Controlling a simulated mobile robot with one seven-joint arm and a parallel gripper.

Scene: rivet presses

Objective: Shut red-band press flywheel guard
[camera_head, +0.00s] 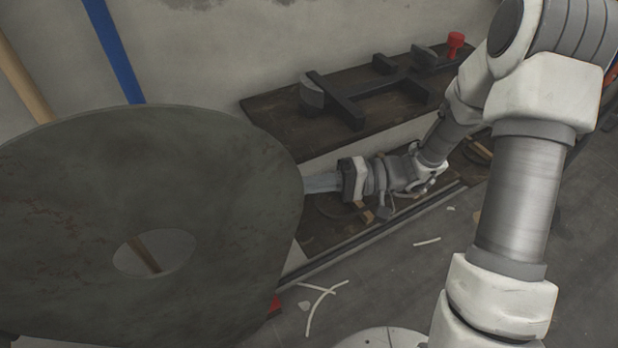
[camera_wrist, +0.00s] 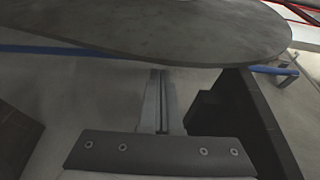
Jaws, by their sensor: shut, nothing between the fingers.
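A large dark grey-green guard plate (camera_head: 80,210) with a round hole fills the left of the head view, close to the camera. It also shows across the top of the wrist view (camera_wrist: 170,30). My gripper (camera_head: 312,183) is shut and empty, and its fingertips reach the plate's right edge in the head view. In the wrist view the closed fingers (camera_wrist: 160,80) point at the plate's near edge; I cannot tell whether they touch it. A small red patch (camera_head: 275,307) shows below the plate; the rest of the press behind it is hidden.
A dark bench or shelf (camera_head: 270,118) with black bars and a red knob (camera_head: 455,40) runs along the wall. A blue strip (camera_head: 118,50) and a wooden pole (camera_head: 22,75) stand behind the plate.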

